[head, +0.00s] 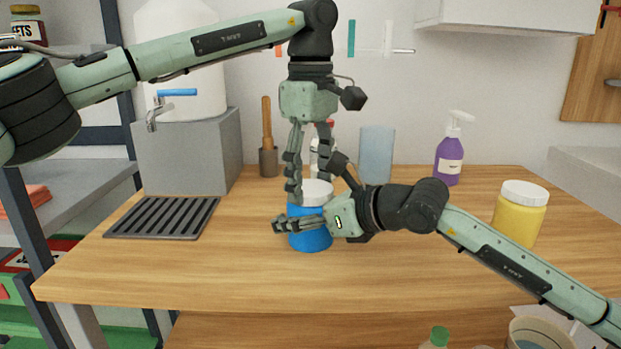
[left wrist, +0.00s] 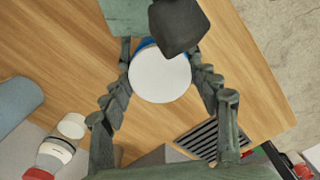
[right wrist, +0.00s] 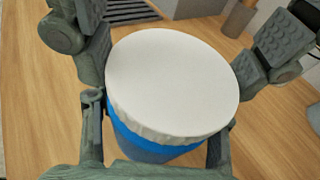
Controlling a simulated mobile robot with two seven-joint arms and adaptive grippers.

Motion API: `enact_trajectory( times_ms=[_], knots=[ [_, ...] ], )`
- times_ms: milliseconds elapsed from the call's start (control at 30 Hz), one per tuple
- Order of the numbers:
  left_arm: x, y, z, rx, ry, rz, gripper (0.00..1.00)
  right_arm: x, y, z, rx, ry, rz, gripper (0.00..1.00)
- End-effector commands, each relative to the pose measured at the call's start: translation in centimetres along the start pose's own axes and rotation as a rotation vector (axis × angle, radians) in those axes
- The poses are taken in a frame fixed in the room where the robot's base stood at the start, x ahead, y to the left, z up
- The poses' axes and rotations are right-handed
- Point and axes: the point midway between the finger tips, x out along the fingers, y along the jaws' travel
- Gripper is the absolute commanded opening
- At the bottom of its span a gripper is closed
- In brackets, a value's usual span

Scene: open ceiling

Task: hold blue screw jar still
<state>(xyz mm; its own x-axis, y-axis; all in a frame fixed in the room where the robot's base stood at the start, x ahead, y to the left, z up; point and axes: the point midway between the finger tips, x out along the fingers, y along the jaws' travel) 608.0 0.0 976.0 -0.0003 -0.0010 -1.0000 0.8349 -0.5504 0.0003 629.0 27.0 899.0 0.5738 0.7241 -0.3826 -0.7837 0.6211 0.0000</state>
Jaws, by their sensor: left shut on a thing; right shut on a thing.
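The blue screw jar (head: 311,240) stands upright on the wooden table, with a white lid (head: 318,191) on top. My right gripper (head: 292,222) reaches in from the right and is shut around the blue body. My left gripper (head: 310,182) points straight down from above, with its fingers on either side of the white lid. The left wrist view shows the round lid (left wrist: 160,75) between the left fingers. The right wrist view shows the lid (right wrist: 172,80) and the blue body (right wrist: 150,148) between the right fingers. The fingers hide part of the jar.
A black drain grate (head: 163,217) lies left, before a grey block (head: 185,155). A blue-grey upright object (head: 376,156) stands behind. The table front (head: 230,285) is clear.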

Motion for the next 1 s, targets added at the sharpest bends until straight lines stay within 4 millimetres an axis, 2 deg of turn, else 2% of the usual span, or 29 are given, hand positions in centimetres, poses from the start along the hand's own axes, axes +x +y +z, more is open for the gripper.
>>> enact_trajectory(
  times_ms=[100,300,433,700,733,867,1000],
  knots=[
    [0.02,0.01,0.01,-0.259,0.000,-0.001,0.26,0.00,0.00,-0.03,0.000,0.001,0.000,0.00],
    [-0.01,0.02,0.00,-0.604,0.000,0.000,0.26,0.00,0.00,-0.03,0.000,0.001,0.000,0.00],
    [-0.01,0.02,0.00,-0.685,0.000,0.000,0.26,0.00,0.00,-0.03,0.000,0.001,0.000,0.00],
    [0.00,0.02,0.00,-0.690,0.000,-0.001,0.26,0.00,0.00,-0.03,0.000,0.001,0.000,0.00],
    [0.00,0.02,0.00,-0.690,0.000,-0.001,0.64,0.00,0.00,-0.03,0.000,0.001,0.000,0.00],
    [0.00,0.01,0.00,-0.689,0.000,-0.001,0.81,0.00,0.00,-0.03,0.000,0.001,0.000,0.00],
    [-0.01,0.01,0.00,-0.688,0.000,0.000,0.81,0.00,0.00,-0.03,0.000,0.001,0.000,0.00]
  ],
)
